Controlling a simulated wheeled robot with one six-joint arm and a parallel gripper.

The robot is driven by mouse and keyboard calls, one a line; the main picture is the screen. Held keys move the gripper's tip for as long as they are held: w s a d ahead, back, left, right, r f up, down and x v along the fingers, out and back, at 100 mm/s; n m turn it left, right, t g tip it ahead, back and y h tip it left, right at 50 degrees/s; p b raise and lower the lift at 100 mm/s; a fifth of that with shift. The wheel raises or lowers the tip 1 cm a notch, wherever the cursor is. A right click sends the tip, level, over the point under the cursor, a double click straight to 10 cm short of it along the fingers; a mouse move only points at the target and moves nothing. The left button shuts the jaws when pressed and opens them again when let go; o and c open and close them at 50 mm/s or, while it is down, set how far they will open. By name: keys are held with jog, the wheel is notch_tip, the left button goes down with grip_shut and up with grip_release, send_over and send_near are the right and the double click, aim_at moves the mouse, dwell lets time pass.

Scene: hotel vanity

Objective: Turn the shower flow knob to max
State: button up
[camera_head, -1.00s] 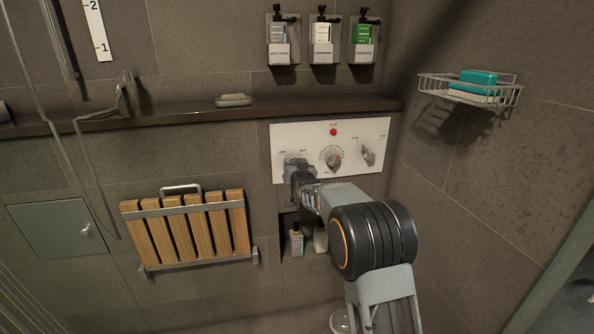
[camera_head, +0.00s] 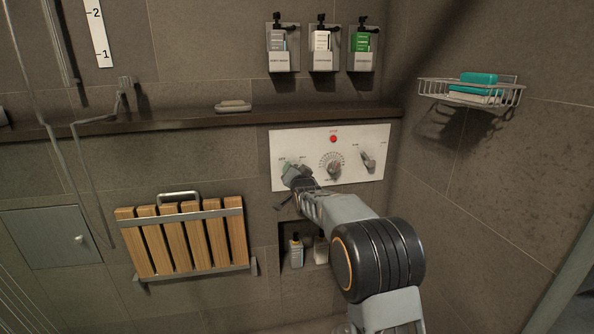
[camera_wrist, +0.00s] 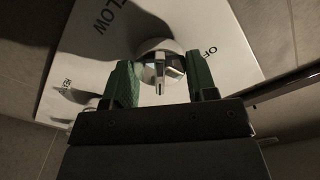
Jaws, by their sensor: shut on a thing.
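The white shower control panel (camera_head: 300,140) is on the back wall. The flow knob (camera_wrist: 160,72) is at its left end, with a round base and a narrow pointer. In the wrist view, FLOW is printed above it at left and OFF at right; a small label at lower left is hard to read. My gripper (camera_wrist: 158,82) is shut on the knob, with a green-padded finger on each side. In the head view, my gripper (camera_head: 290,177) is at the panel's left end and mostly hides the knob.
A central dial (camera_head: 333,169), a right lever (camera_head: 369,161) and a red button (camera_head: 333,139) share the panel. A dark ledge (camera_head: 190,118) runs above. Below are a niche with bottles (camera_head: 296,250) and a folded slatted seat (camera_head: 190,240). A wire basket (camera_head: 470,94) hangs at right.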

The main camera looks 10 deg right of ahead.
jog(key=shift+r, duration=0.25)
jog(key=o, duration=0.9)
jog(key=shift+f, duration=0.15)
jog(key=shift+s, duration=0.1)
jog(key=s+p, duration=0.1)
jog(key=s, duration=1.2)
jog(key=shift+s, duration=0.35)
